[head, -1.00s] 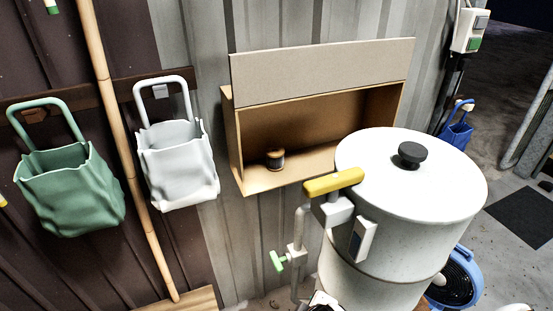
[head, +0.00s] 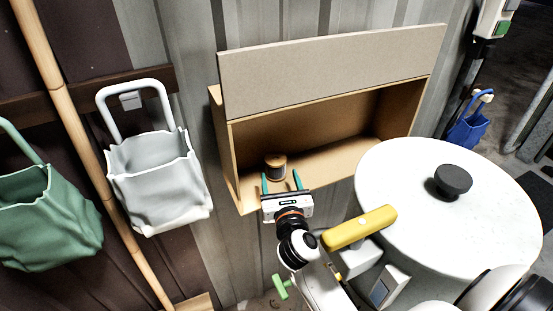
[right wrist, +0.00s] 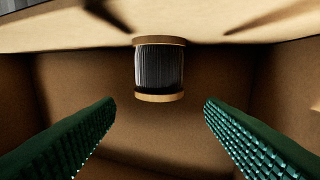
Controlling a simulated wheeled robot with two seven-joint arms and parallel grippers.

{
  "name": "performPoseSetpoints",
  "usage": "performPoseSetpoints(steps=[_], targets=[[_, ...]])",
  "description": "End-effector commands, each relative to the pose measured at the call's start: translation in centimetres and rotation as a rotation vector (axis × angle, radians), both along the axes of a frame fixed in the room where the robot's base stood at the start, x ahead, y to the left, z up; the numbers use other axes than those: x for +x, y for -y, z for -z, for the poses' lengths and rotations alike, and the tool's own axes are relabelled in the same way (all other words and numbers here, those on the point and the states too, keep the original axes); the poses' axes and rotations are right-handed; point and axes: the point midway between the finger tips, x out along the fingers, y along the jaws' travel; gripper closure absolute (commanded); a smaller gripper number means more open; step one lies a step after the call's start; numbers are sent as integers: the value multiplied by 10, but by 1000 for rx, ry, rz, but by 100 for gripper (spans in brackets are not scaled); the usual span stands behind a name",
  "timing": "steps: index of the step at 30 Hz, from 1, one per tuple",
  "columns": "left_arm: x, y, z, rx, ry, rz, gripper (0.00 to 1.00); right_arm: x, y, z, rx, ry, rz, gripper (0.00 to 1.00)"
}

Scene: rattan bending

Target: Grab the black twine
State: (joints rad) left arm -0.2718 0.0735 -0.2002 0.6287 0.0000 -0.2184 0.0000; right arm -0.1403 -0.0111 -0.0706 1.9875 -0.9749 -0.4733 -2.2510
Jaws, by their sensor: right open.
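The black twine (head: 276,168) is a small spool with light wooden ends and dark thread, standing inside the open wooden wall box (head: 233,172) near its left end. It also shows in the right wrist view (right wrist: 160,70), at the upper middle. My right gripper (head: 281,180) is at the box's front opening, just short of the spool. Its two green fingers are apart and empty, and it also shows in the right wrist view (right wrist: 160,102) with the spool beyond and between the fingertips. They do not visibly touch the spool. My left gripper is not in view.
A white lidded drum (head: 450,215) with a black knob (head: 453,181) stands right of my right arm. A yellow handle (head: 360,227) is close to the arm. White (head: 157,180) and green (head: 48,215) bags hang at left beside a bamboo pole (head: 95,150). The box's right part looks empty.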

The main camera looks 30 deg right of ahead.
Motion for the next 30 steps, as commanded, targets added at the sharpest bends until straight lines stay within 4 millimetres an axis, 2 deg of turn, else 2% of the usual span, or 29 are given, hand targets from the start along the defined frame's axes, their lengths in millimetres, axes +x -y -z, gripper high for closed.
performPoseSetpoints(steps=[3, 6, 9, 14, 19, 24, 30], targets=[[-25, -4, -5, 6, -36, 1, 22, 23, 7, -3, 5, 2, 1, 36], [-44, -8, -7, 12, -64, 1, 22, 37, 12, -2, 4, 0, 0, 36], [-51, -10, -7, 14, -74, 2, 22, 45, 15, 0, 4, -1, 1, 36], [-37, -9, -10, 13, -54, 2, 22, 56, 19, 2, 8, -1, 1, 36], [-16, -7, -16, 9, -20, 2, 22, 80, 28, 8, 10, 0, 0, 36], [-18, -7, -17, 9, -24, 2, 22, 95, 33, 8, 8, 1, 0, 36], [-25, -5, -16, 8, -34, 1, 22, 96, 34, 9, 8, -1, 0, 36]])
